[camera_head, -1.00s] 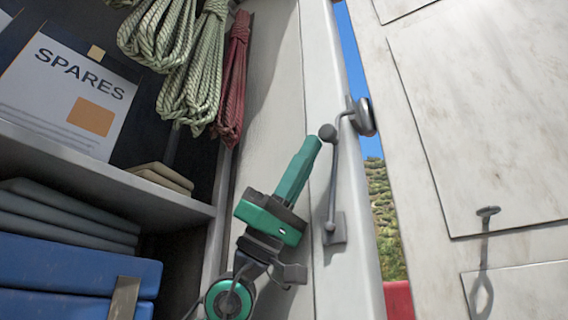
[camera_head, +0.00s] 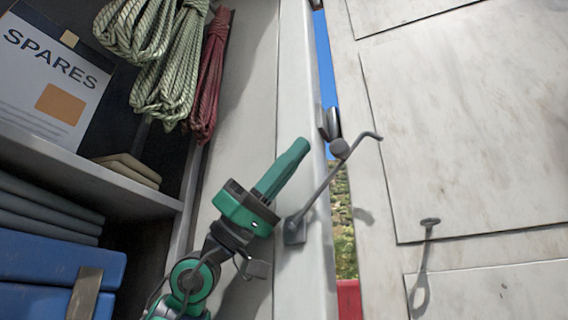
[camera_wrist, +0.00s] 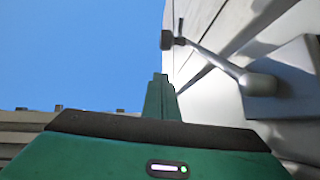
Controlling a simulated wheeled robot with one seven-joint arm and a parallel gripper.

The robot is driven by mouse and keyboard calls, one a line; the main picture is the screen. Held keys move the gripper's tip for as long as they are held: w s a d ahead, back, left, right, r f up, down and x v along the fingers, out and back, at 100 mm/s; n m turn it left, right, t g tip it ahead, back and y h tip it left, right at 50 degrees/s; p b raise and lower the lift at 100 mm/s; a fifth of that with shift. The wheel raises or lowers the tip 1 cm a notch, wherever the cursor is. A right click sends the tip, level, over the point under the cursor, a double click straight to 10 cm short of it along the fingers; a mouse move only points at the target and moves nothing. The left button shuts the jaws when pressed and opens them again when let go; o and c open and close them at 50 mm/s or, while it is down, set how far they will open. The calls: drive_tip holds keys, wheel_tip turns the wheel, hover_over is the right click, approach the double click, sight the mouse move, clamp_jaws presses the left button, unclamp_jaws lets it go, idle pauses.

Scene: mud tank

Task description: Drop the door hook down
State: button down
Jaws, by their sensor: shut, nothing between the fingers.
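The door hook (camera_head: 318,190) is a grey metal rod on a small plate (camera_head: 295,231) on the white post. It tilts up and right, with a round knob (camera_head: 340,149) and a bent tip over the gap towards the door (camera_head: 470,120). A grey eye (camera_head: 430,222) sits on the door, lower and to the right of the tip. My gripper (camera_head: 302,146), green and black, is shut and empty, left of the knob in the head view; I cannot tell whether it touches the rod. The wrist view shows the shut fingers (camera_wrist: 160,82) and the hook rod (camera_wrist: 215,60) to their right.
Shelves on the left hold a SPARES sheet (camera_head: 55,75), blue cases (camera_head: 55,265) and grey folded items. Green rope coils (camera_head: 165,60) and a red rope (camera_head: 210,80) hang above. A narrow gap shows outdoors between post and door.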

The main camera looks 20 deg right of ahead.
idle(0.4)
drive_tip(key=v, duration=0.7)
drive_tip(key=shift+w+a+f, duration=0.2)
idle(0.4)
